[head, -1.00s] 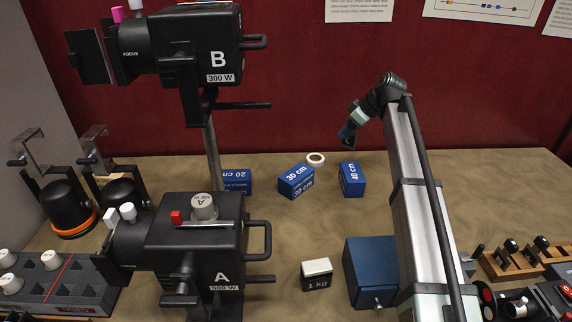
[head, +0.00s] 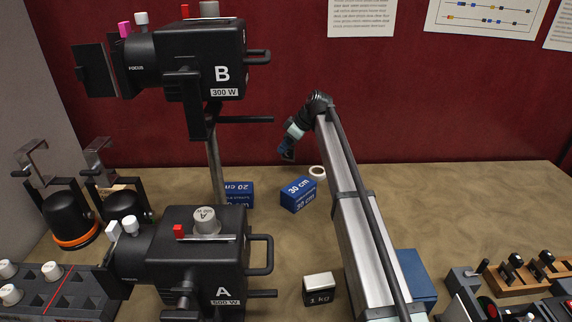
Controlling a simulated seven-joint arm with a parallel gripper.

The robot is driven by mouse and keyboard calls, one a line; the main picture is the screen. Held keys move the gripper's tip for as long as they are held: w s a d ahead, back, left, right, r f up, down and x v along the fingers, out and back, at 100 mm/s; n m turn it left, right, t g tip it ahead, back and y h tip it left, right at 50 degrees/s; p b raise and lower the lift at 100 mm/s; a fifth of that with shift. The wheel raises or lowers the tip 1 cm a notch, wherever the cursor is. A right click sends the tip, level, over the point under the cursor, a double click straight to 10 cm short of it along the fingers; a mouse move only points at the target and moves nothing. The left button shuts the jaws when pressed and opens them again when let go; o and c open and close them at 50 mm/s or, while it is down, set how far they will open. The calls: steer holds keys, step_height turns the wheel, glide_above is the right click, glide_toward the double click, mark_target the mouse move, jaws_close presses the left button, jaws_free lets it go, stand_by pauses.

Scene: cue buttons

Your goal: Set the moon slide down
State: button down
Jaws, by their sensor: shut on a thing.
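My gripper (head: 287,152) hangs at the end of my arm, above the back part of the table and in front of the red wall. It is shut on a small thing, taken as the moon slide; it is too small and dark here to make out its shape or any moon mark. The gripper is above and slightly left of the blue 30 cm block (head: 298,194), apart from it. Lamp housing B (head: 200,62) stands to its left on a post, and lamp housing A (head: 190,262) is lower, nearer me.
A white ring (head: 317,172) and a blue 20 cm block (head: 238,193) lie at the back. A 1 kg weight (head: 319,289) stands left of my arm, a blue box (head: 416,279) right of it, partly hidden. A wooden rack (head: 520,277) is at right. The back right table is clear.

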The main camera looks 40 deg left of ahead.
steer(key=shift+f, duration=3.25)
steer(key=c, duration=1)
jaws_free()
steer(key=shift+f, duration=0.1)
steer(key=v, duration=1.2)
steer(key=shift+d, duration=0.1)
